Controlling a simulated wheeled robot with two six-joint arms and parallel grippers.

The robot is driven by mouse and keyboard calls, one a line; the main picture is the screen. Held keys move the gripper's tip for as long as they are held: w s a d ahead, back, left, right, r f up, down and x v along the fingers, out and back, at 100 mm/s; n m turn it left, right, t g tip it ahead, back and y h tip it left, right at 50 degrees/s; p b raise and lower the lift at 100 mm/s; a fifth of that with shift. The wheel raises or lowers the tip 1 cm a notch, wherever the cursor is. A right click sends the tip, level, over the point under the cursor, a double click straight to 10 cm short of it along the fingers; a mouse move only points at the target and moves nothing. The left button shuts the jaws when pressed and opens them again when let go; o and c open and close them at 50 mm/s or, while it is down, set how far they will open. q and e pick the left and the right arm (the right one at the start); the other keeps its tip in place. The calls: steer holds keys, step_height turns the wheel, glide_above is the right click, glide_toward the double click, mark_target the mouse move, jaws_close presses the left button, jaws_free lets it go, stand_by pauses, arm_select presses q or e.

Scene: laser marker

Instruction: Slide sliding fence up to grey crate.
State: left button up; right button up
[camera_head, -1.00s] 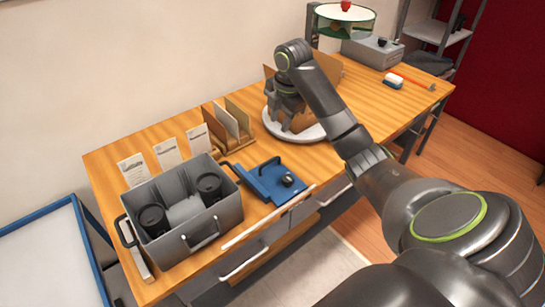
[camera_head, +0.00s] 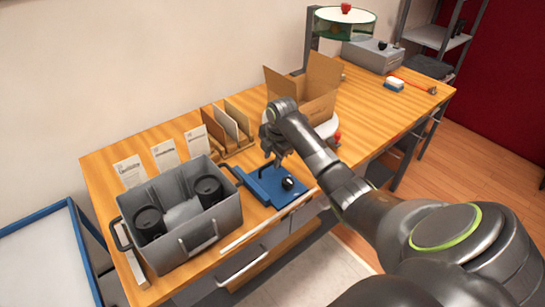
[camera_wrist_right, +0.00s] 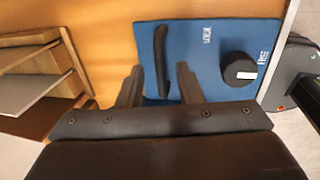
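The blue sliding fence (camera_head: 268,187) lies flat on the wooden bench, with a black bar handle and a round black knob. The grey crate (camera_head: 214,222) stands to its left with black cylinders inside. A narrow gap seems to separate them. My right gripper (camera_head: 275,158) is over the back part of the fence. In the right wrist view, the right gripper (camera_wrist_right: 158,82) is open, with the handle (camera_wrist_right: 161,60) lying between the lines of its two fingers, not gripped. The fence plate (camera_wrist_right: 205,62) fills the upper middle there. My left gripper is not in view.
A wooden rack (camera_head: 232,143) with upright panels stands behind the fence. An open cardboard box (camera_head: 315,97) sits on a white turntable to the right. White cards (camera_head: 166,154) stand behind the crate. The bench's front edge is close to the fence.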

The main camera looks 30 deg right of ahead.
steer(key=shift+f, duration=0.3)
jaws_close()
